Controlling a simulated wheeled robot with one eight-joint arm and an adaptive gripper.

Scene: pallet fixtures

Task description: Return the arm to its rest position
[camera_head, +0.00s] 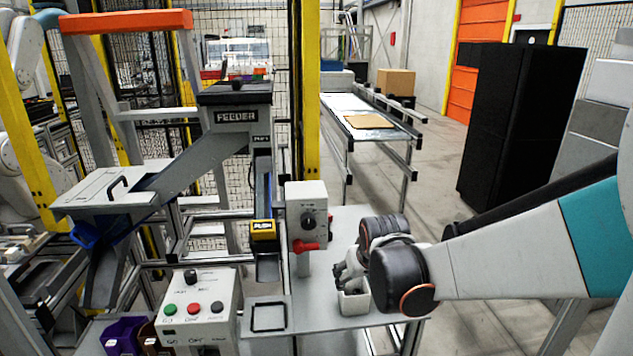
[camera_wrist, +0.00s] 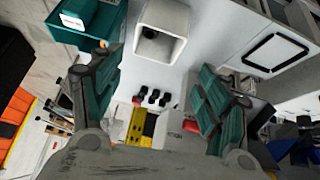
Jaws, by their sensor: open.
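My arm reaches in from the right in the head view, extended over the light grey worktable (camera_head: 385,332). My gripper (camera_head: 350,280) is at the arm's end, just above a small white square holder (camera_head: 355,302), and partly hides it. In the wrist view my gripper (camera_wrist: 160,78) has its two teal-padded fingers spread wide apart, with nothing between them. The white holder (camera_wrist: 148,50) with its square opening lies beyond the fingertips, apart from them. I cannot tell from the head view how far the gripper is above the holder.
A grey switch box (camera_head: 307,215) with a red lever stands close left of my gripper. A button panel (camera_head: 197,310) and a black square outline (camera_head: 268,318) are further left. A tall black cabinet (camera_head: 520,125) stands behind my arm; floor shows between it and the worktable.

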